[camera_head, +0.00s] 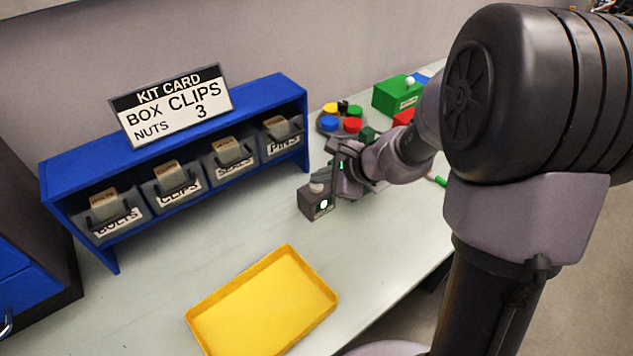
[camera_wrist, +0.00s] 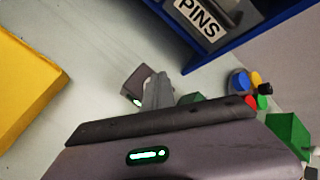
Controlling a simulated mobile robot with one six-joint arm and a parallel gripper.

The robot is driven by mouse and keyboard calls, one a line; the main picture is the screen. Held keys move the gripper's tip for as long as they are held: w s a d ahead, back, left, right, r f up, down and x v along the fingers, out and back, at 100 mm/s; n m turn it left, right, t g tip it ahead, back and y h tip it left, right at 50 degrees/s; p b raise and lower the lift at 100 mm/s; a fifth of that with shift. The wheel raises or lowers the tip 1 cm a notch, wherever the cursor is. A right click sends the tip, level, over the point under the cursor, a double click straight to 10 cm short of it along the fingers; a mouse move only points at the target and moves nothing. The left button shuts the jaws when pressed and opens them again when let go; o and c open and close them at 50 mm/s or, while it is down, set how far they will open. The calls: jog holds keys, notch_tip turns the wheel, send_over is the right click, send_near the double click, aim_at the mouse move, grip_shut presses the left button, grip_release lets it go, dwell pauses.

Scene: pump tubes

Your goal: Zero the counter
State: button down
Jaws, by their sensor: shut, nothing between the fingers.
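The counter (camera_head: 311,206) is a small dark box on the table, right of the shelf's end. It has a lit green-white display on its front and a pale knob or button on top. The digit is too small to read. The counter (camera_wrist: 136,80) also shows in the wrist view, partly hidden by my fingers. My gripper (camera_head: 333,182) is shut and empty, right beside the counter, pointing down toward it. In the wrist view my gripper's fingers (camera_wrist: 158,92) overlap the counter's edge. I cannot tell whether they touch it.
A blue shelf (camera_head: 75,162) holds several labelled bins, with a kit card (camera_head: 172,105) on top. A yellow tray (camera_head: 262,305) lies in front. A disc with coloured buttons (camera_head: 341,119) and a green box (camera_head: 398,95) stand behind my gripper. The table between tray and counter is clear.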

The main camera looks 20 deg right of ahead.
aim_at(320, 186)
jog(key=shift+r+p, duration=0.3)
jog(key=shift+r, duration=0.3)
jog(key=shift+r, duration=0.1)
notch_tip(320, 186, up, 5)
jog(key=p, duration=0.4)
dwell(0.4)
jog(key=s+a+r+n+g, duration=0.1)
jog(key=s+a+r+n, duration=0.35)
jog(key=s, duration=0.25)
jog(key=s+a+r+n+g, duration=0.1)
jog(key=s+a+r+n, duration=0.2)
jog(key=s+r+n, duration=0.4)
jog(key=s+d+f+n+h, duration=0.1)
jog(key=s+d+n+h, duration=0.2)
jog(key=s, duration=0.8)
jog(key=shift+s+n, duration=0.25)
jog(key=shift+n, duration=0.4)
